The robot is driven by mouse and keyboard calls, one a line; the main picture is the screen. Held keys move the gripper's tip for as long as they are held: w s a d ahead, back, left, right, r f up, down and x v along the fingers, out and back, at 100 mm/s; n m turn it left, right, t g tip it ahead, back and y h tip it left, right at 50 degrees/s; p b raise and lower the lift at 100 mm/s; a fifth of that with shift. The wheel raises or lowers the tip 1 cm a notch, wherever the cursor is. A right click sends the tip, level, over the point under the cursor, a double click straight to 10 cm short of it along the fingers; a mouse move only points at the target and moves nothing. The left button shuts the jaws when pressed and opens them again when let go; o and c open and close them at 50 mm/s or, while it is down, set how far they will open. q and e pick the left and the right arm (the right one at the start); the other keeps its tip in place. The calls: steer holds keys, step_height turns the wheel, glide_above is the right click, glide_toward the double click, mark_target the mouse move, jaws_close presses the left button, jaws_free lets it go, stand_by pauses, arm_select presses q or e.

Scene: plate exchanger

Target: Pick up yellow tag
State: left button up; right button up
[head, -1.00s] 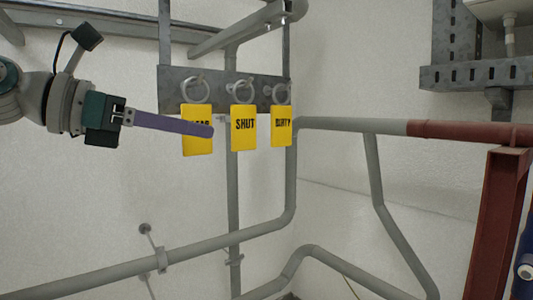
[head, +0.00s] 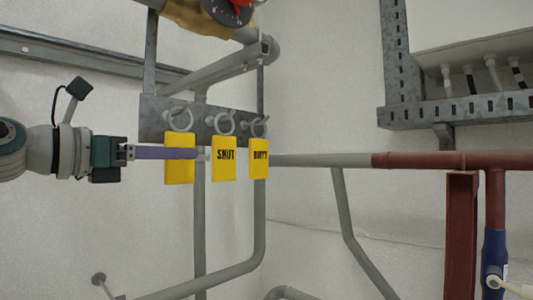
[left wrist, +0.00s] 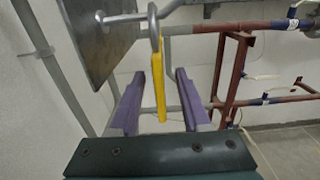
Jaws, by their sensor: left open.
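Three yellow tags hang from rings on a grey metal plate (head: 152,118) in the head view. The left tag (head: 179,173) has its lettering hidden behind my finger. The middle tag (head: 224,172) reads SHUT, and the right tag (head: 259,171) seems to read DIRTY. My left gripper (head: 196,154), with purple fingers, reaches across the left tag from the left. In the left wrist view, a yellow tag (left wrist: 159,85) hangs edge-on from its ring between the two open fingers, with gaps on both sides. My right gripper is in neither view.
A grey pipe (head: 320,161) runs right from the tags into a red pipe (head: 420,161). A grey bracket (head: 460,112) with a box stands at the upper right. White wall lies behind. A slanted grey beam (head: 225,70) is above the plate.

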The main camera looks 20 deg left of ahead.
arm_select(q)
steer(key=x, duration=0.4)
steer(key=shift+w+d, duration=0.1)
steer(key=shift+w, duration=0.25)
steer(key=shift+c, duration=0.4)
jaws_close()
